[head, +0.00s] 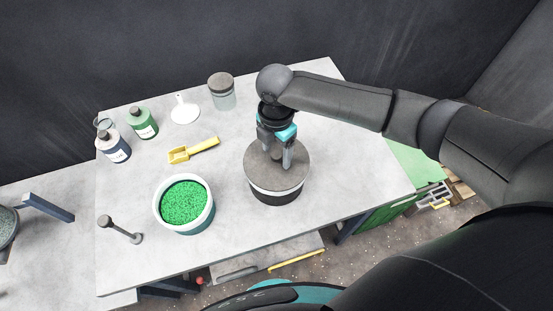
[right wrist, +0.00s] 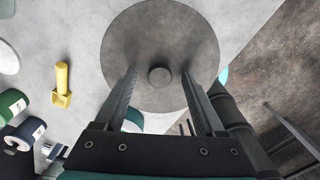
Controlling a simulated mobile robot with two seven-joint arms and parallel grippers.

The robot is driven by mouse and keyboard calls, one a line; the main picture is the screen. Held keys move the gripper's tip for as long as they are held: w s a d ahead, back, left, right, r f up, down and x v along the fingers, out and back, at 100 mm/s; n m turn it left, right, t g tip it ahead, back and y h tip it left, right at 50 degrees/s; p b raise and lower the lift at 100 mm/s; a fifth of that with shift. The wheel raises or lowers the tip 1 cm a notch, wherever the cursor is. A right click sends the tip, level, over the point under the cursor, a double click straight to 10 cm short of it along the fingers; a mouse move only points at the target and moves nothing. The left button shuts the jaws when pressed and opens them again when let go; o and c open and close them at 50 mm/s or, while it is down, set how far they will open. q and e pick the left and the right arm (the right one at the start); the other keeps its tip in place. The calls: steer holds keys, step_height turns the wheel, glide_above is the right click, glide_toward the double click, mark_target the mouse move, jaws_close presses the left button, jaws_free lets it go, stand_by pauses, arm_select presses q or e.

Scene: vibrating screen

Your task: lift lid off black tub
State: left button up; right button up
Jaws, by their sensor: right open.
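The black tub (head: 276,196) stands on the table with its round grey lid (head: 292,152) on top. The lid fills the top middle of the right wrist view (right wrist: 190,90), with a small round knob (right wrist: 160,76) at its centre. My right gripper (head: 277,162) is above the lid, pointing down. Its fingers are apart, one on each side of the knob, and do not close on it in the right wrist view (right wrist: 160,82). In the head view the gripper hides the knob. My left gripper is not in view.
A white bucket of green granules (head: 184,203) stands left of the tub. Bare table (head: 345,165) lies right of the tub.

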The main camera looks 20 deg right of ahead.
steer(key=shift+c, duration=0.2)
jaws_close()
stand_by(0.3)
steer(key=shift+r, duration=0.15)
